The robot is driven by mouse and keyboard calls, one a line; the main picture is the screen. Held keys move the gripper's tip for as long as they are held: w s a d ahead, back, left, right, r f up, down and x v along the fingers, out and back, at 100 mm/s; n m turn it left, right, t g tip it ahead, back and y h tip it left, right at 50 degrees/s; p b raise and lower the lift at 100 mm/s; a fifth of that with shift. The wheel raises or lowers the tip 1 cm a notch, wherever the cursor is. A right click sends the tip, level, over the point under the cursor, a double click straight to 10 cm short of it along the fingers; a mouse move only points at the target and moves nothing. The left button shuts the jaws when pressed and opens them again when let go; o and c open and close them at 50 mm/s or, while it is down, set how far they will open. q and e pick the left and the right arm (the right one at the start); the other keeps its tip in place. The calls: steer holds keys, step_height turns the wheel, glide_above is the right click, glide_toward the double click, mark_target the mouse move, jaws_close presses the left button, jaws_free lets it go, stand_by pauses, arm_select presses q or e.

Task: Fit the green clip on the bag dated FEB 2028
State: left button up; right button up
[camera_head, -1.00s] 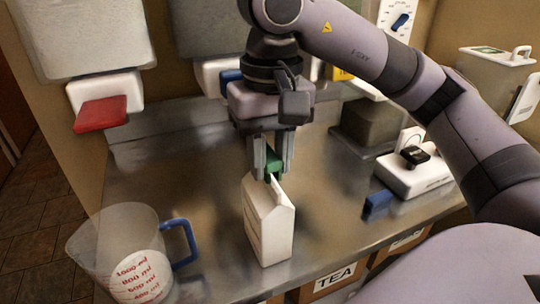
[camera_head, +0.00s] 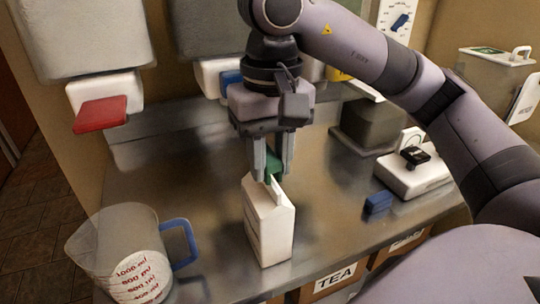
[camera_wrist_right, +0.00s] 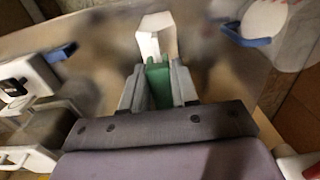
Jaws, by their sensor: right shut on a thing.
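A white gable-topped bag (camera_head: 268,222) stands upright on the metal counter in the head view; no date on it can be read. My right gripper (camera_head: 271,172) points down over its top edge and is shut on the green clip (camera_head: 274,166). The clip sits at the bag's top edge; I cannot tell whether it grips the edge or only touches it. In the right wrist view the green clip (camera_wrist_right: 158,84) is between the fingers, with the white bag (camera_wrist_right: 157,37) just beyond. My left gripper is not in view.
A clear measuring jug (camera_head: 128,255) with a blue handle stands left of the bag. Dispensers with a red lever (camera_head: 100,114) hang at the back. Counter around the bag is clear.

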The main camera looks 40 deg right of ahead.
steer(key=shift+f+b, duration=0.7)
steer(key=shift+f, duration=0.3)
stand_by(1.6)
steer(key=o, duration=1.7)
steer(key=shift+c, duration=0.2)
steer(key=shift+r, duration=0.1)
steer(key=shift+r+p, duration=3.35)
steer(key=shift+r, duration=0.05)
